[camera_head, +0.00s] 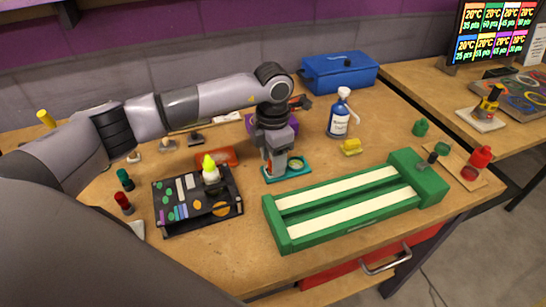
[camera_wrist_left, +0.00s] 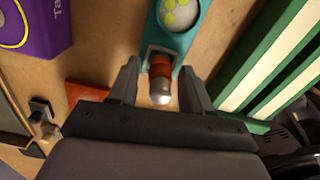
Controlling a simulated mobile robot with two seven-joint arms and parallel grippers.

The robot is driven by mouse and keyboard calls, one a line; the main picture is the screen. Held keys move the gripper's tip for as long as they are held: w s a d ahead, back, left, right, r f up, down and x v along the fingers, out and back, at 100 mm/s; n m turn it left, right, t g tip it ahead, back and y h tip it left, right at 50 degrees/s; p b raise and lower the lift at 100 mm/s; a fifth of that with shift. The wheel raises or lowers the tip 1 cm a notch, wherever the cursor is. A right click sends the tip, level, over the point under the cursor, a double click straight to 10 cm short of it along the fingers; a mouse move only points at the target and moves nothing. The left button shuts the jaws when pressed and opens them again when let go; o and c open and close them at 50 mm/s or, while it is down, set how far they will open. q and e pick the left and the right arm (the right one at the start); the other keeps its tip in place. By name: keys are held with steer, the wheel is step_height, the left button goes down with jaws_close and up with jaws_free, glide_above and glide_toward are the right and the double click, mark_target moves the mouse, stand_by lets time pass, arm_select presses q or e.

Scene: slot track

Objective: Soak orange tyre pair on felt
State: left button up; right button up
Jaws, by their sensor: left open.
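My left gripper (camera_head: 277,172) is open and points down over the teal holder (camera_head: 298,171) in the middle of the bench. In the left wrist view its jaws (camera_wrist_left: 161,85) stand apart on both sides of a short orange cylinder (camera_wrist_left: 160,68) with a rounded silver end. The cylinder sits at the near end of the teal holder (camera_wrist_left: 183,42), beside a round pale pad with yellow-green dots. I cannot tell whether it is the tyre pair. A green frame (camera_head: 276,233) with two long pale strips, which look like felt (camera_head: 335,190), lies right of the gripper.
A black tray (camera_head: 190,228) of small parts with a yellow-tipped bottle (camera_head: 210,172) is at left. An orange-red piece (camera_head: 225,156) lies behind it.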

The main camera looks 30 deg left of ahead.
arm_select(q)
step_height(320, 180, up, 12)
steer(key=shift+r+b, duration=0.15)
steer(key=shift+b, duration=0.25)
stand_by(0.5)
